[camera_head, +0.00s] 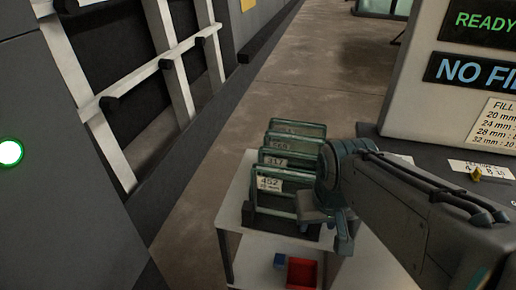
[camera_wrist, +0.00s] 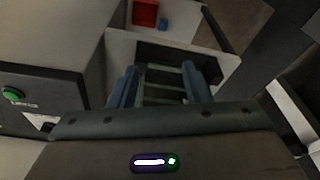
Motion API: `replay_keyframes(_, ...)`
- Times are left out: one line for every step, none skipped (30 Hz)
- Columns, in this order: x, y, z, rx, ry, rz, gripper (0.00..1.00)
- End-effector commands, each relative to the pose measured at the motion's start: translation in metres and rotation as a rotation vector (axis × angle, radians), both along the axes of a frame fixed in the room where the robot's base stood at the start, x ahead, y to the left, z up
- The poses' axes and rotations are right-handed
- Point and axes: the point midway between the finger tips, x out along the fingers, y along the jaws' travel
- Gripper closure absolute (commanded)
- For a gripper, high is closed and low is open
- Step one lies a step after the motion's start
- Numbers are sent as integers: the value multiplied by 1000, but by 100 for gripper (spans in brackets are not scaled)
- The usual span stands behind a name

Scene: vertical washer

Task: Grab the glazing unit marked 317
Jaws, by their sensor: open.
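Several glazing units stand upright in a dark rack on a small white cart (camera_head: 232,215) in the head view. The unit marked 317 (camera_head: 277,162) is second from the front, behind the unit marked 452 (camera_head: 268,182). Further back are a unit that seems to read 563 (camera_head: 282,146) and one whose label I cannot read (camera_head: 290,129). My gripper (camera_head: 328,232) is at the rack's right side, partly hidden by my wrist. In the wrist view my gripper (camera_wrist: 166,85) is open, its two blue fingers on either side of the units' edges. I cannot tell whether they touch.
A red bin (camera_head: 302,273) and a blue block (camera_head: 280,260) sit on the cart's lower level. A machine with a "READY" display (camera_head: 480,22) stands at the right. A grey machine with white rails (camera_head: 150,68) stands at the left. Floor between is clear.

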Motion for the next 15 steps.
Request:
replay_keyframes(7, 0, 5, -13, 11, 28, 56)
replay_keyframes(13, 0, 9, -24, 20, 41, 56)
replay_keyframes(22, 0, 15, -41, 34, 74, 56)
replay_keyframes(29, 0, 20, -56, 49, 107, 56)
replay_keyframes(38, 1, 25, -73, 62, 147, 56)
replay_keyframes(51, 3, 31, -96, 84, 204, 56)
replay_keyframes(60, 5, 36, -114, 102, 250, 56)
replay_keyframes(71, 6, 41, -134, 118, 298, 56)
replay_keyframes(85, 9, 47, -157, 142, 361, 56)
replay_keyframes(95, 11, 51, -174, 161, 407, 56)
replay_keyframes(105, 13, 54, -191, 180, 453, 56)
replay_keyframes(119, 16, 59, -211, 204, 512, 56)
replay_keyframes(129, 18, 61, -228, 222, 556, 56)
replay_keyframes(139, 21, 64, -241, 240, 599, 56)
replay_keyframes(153, 23, 66, -261, 266, 656, 56)
